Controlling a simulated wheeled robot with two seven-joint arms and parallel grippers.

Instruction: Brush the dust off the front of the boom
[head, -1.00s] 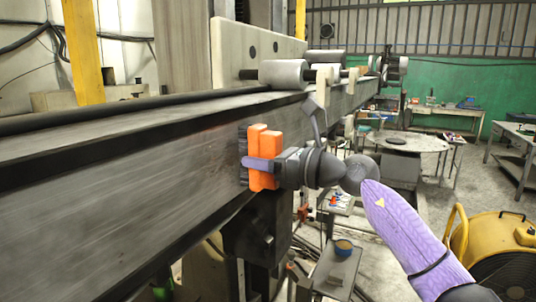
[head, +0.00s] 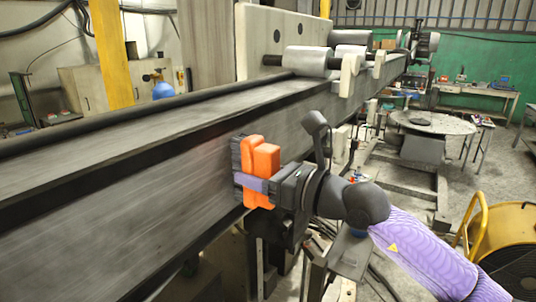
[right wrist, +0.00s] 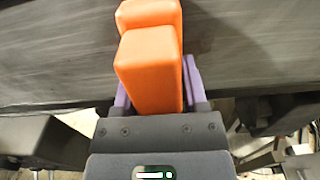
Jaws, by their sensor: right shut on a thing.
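The boom (head: 90,225) is a long grey beam running from the left foreground to the back right. Its front face looks grey and streaked; I cannot tell dust from its finish. My right gripper (head: 250,183) is shut on the orange brush (head: 263,165), whose dark bristles point at the front face. They look against it or very close; I cannot tell which. In the right wrist view the orange brush (right wrist: 150,75) sits between the purple fingers, with the boom face (right wrist: 55,50) behind it. My left gripper is not in view.
Grey rollers (head: 306,61) sit on top of the boom. A yellow fan (head: 503,240) stands at the right, near my right arm. A round table (head: 430,122) and a workbench (head: 482,97) stand farther back. Open floor shows between them.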

